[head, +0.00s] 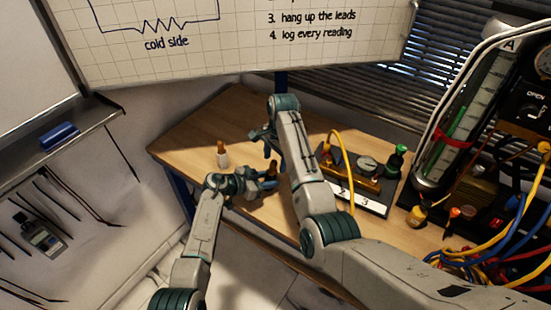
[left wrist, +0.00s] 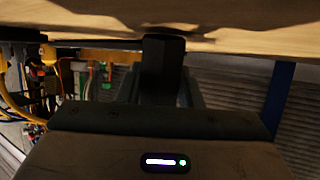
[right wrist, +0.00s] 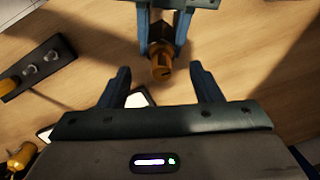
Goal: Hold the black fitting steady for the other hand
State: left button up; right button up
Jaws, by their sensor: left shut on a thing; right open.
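My left gripper (head: 258,181) is shut on the black fitting (left wrist: 163,58), which shows as a dark block between its fingers in the left wrist view. In the right wrist view an orange-brass round part (right wrist: 161,66) shows between the left gripper's fingers; its join to the fitting is hard to make out. My right gripper (head: 268,146) is open and empty. In the right wrist view its two fingers (right wrist: 162,86) point toward the brass part, with a gap between. My right arm hides part of the table in the head view.
A small white bottle with a brown cap (head: 222,155) stands on the wooden table (head: 190,135). The table's back left is clear.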

notch_tip(320, 180, up, 7)
jog(key=shift+w+d+r, duration=0.15)
jog(key=shift+d+r, duration=0.05)
jog(key=shift+d, duration=0.15)
pick_arm(q)
jog(key=o, duration=1.2)
jog(key=shift+o, duration=0.2)
jog(key=v, duration=1.2)
jog(key=shift+f, duration=0.15)
notch_tip(320, 180, up, 7)
jog(key=p, duration=0.9)
pick_arm(e)
notch_tip(320, 180, up, 9)
jog(key=shift+r, duration=0.15)
